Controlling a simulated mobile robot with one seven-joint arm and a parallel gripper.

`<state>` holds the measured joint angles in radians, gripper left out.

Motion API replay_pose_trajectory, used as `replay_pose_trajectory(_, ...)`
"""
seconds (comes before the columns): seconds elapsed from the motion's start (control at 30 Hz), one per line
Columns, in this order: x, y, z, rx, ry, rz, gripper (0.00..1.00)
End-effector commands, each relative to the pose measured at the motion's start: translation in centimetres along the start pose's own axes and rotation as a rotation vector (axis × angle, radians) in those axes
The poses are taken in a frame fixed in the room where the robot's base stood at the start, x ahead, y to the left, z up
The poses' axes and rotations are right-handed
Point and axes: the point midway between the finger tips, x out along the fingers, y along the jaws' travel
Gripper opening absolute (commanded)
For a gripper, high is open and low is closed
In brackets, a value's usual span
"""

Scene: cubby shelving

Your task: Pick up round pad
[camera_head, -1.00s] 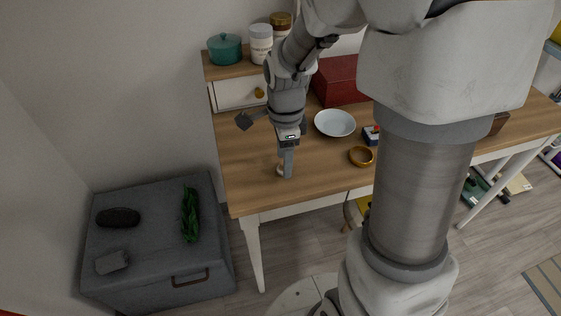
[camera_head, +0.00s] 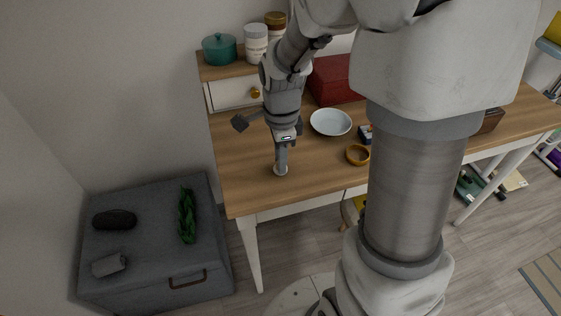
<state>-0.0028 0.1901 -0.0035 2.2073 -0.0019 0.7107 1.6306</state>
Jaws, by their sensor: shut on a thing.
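My gripper (camera_head: 281,168) points down at the left part of the wooden desk top (camera_head: 240,190), near its front edge. It is shut on a small pale round pad (camera_head: 281,172), of which only a little shows at the fingertips. The rest of the pad is hidden by the fingers. I cannot tell whether the pad touches the desk or is just above it.
A teal pot (camera_head: 219,48) and jars stand on the raised shelf. A grey chest (camera_head: 150,250) is at lower left.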

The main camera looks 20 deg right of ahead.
Motion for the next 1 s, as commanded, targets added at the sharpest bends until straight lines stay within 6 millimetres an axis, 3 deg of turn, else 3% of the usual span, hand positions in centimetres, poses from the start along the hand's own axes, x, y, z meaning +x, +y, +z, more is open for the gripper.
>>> replay_pose_trajectory(0.17, -1.3, -0.1, 0.0, 0.000, 0.000, -0.002, 0.00)
replay_pose_trajectory(0.37, -4.7, -0.2, 0.0, 0.000, 0.000, -0.004, 0.00)
replay_pose_trajectory(0.7, -9.0, 3.2, -6.7, 0.006, 0.000, -0.002, 0.00)
replay_pose_trajectory(1.0, -11.0, 4.8, -9.9, 0.002, 0.000, -0.001, 0.00)
